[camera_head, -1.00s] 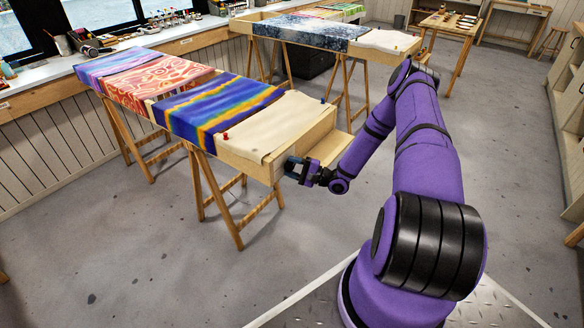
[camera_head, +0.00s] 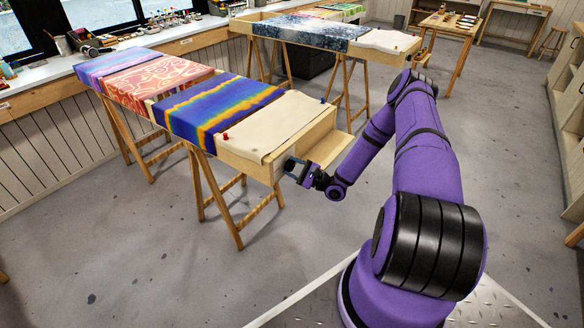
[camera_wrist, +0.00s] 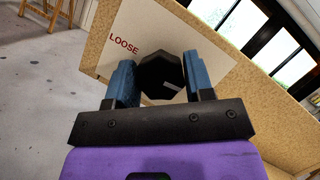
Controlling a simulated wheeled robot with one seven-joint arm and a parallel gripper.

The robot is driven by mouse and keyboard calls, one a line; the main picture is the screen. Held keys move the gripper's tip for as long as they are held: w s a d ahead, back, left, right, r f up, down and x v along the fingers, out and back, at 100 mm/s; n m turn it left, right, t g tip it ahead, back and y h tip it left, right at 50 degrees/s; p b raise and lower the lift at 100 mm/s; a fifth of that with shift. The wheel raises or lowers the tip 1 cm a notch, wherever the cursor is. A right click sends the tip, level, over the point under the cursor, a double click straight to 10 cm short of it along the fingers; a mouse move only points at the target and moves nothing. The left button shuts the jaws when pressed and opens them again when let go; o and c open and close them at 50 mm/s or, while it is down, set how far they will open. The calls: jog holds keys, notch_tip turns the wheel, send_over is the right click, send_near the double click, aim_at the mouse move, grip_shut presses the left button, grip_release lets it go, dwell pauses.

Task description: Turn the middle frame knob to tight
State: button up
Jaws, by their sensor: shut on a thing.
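The middle frame knob (camera_wrist: 160,76) is a black, many-sided knob on the end of the wooden frame, with a pale pointer mark pointing to the right in the wrist view. It also shows small and dark in the head view (camera_head: 289,165). My gripper (camera_wrist: 159,82) has a blue finger on either side of the knob and is shut on it. It is at the frame's end in the head view (camera_head: 291,168). A pale label plate (camera_wrist: 140,30) behind the knob reads LOOSE at its left. No TIGHT marking is visible; the knob and right finger cover part of the plate.
The frame (camera_head: 255,165) carries cream cloth (camera_head: 275,122) and several patterned silks on trestles (camera_head: 235,215). A second framed table (camera_head: 310,35) stands behind. A small wooden table (camera_head: 450,23) is at the back right. The grey floor in front of the frame is clear.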

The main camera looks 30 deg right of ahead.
jog(key=o, duration=0.9)
jog(key=shift+o, duration=0.2)
jog(key=v, duration=1.1)
